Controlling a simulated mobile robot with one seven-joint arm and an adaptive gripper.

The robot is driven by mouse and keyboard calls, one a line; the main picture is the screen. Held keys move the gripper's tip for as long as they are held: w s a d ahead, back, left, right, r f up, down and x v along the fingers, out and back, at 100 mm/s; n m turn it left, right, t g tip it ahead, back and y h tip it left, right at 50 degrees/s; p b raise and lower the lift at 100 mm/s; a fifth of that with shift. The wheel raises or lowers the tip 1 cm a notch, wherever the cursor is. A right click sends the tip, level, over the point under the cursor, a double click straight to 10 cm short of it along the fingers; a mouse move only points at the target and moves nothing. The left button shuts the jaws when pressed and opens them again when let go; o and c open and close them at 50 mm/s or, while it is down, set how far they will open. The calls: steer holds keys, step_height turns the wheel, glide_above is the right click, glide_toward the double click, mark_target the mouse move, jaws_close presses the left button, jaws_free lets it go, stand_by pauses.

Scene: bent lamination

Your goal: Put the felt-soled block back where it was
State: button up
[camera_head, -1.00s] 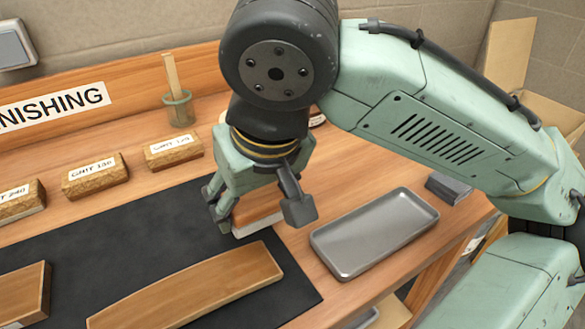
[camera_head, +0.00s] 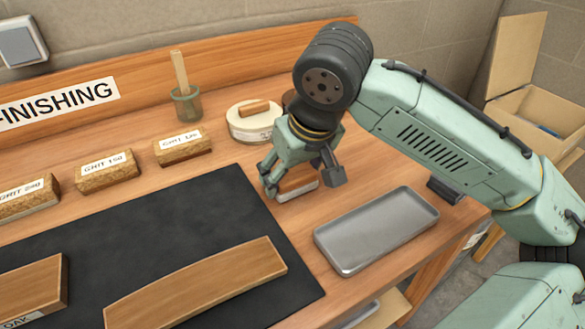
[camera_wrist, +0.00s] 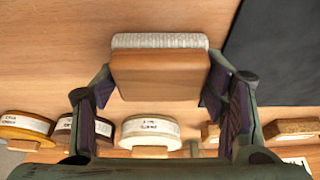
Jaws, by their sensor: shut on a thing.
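The felt-soled block (camera_head: 298,190) is a small wooden block with a pale sole. My gripper (camera_head: 285,190) is shut on it, just right of the dark mat and behind the grey tray. In the wrist view the block (camera_wrist: 160,72) is between the two fingers of my gripper (camera_wrist: 160,92), with the whitish felt (camera_wrist: 160,41) showing along its far edge. The block is over bare bench wood; I cannot tell whether its sole touches. My fingers partly hide it in the head view.
The dark mat (camera_head: 190,225) carries a curved wooden strip (camera_head: 195,283). The grey tray (camera_head: 376,232) lies front right. Several labelled grit blocks (camera_head: 183,147) line the back. A round tin (camera_head: 252,125) stands behind my gripper, near a glass jar (camera_head: 186,104) with a stick.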

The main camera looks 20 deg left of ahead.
steer(key=shift+f, duration=0.2)
steer(key=o, duration=1.1)
steer(key=shift+r, duration=0.1)
steer(key=shift+r, duration=0.3)
steer(key=v, duration=1.1)
steer(key=shift+s+r, duration=0.15)
steer(key=shift+r, duration=0.15)
steer(key=shift+d, duration=0.15)
